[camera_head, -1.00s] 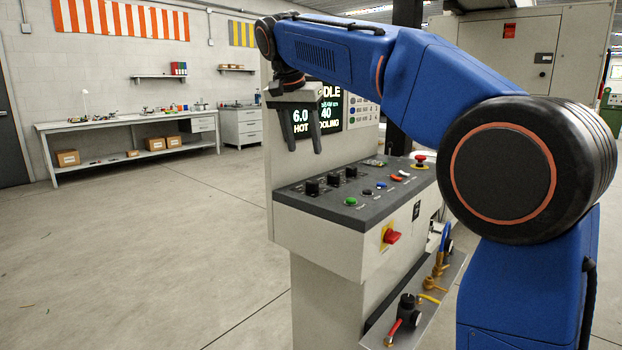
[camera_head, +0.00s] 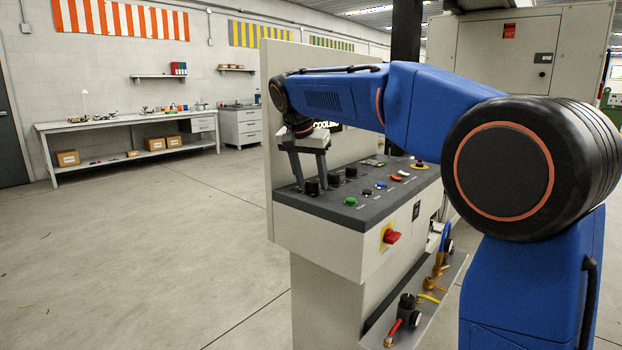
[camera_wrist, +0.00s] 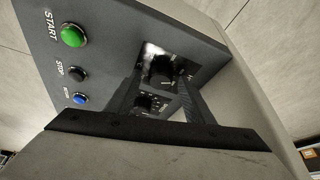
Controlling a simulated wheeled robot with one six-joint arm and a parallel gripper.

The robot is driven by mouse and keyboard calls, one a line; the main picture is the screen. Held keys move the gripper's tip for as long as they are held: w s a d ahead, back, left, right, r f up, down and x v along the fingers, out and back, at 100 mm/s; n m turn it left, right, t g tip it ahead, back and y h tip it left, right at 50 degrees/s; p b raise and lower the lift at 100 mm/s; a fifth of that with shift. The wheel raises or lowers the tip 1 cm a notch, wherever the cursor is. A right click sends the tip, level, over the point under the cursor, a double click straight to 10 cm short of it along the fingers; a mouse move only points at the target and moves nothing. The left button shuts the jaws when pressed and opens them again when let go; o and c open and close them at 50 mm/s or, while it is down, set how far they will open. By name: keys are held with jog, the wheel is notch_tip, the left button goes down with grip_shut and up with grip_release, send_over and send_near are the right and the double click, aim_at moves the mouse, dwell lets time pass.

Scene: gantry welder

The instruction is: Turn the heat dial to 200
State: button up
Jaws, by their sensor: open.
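Three black dials stand in a row on the dark sloped top of the control panel (camera_head: 345,208). My gripper (camera_head: 311,184) is open and points down at the leftmost dial (camera_head: 312,188), with one finger on either side of it. In the wrist view this dial (camera_wrist: 162,70) sits between the fingertips (camera_wrist: 160,79), with no clear contact visible. The middle dial (camera_wrist: 150,102) shows partly between the fingers, nearer the palm. The other two dials show in the head view, the middle one (camera_head: 336,178) and the right one (camera_head: 351,171). Their labels are too small or blurred to read.
A green START button (camera_wrist: 73,36), a black STOP button (camera_wrist: 77,73) and a blue button (camera_wrist: 81,98) lie beside the dials. A red switch (camera_head: 391,236) is on the panel's front. My arm mostly hides the display (camera_head: 328,125) behind. Open floor lies to the left.

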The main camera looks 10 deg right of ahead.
jog(key=c, duration=1)
jog(key=shift+c, duration=0.2)
jog(key=n+y, duration=0.1)
jog(key=n, duration=0.2)
jog(key=shift+d+n+t, duration=0.15)
jog(key=shift+n+t, duration=0.25)
jog(key=n+y, duration=0.2)
jog(key=n, duration=0.2)
jog(key=shift+d+n, duration=0.15)
jog(key=shift+n, duration=0.15)
jog(key=n+y, duration=0.1)
jog(key=n, duration=0.2)
jog(key=n+g+y, duration=0.1)
jog(key=n, duration=0.3)
jog(key=shift+w+d+y, duration=0.1)
jog(key=shift+d+y, duration=0.1)
jog(key=shift+y, duration=0.1)
jog(key=n+g, duration=0.1)
jog(key=n, duration=0.2)
jog(key=n+y, duration=0.1)
jog(key=n, duration=0.2)
jog(key=shift+w+g, duration=0.1)
jog(key=shift+g, duration=0.3)
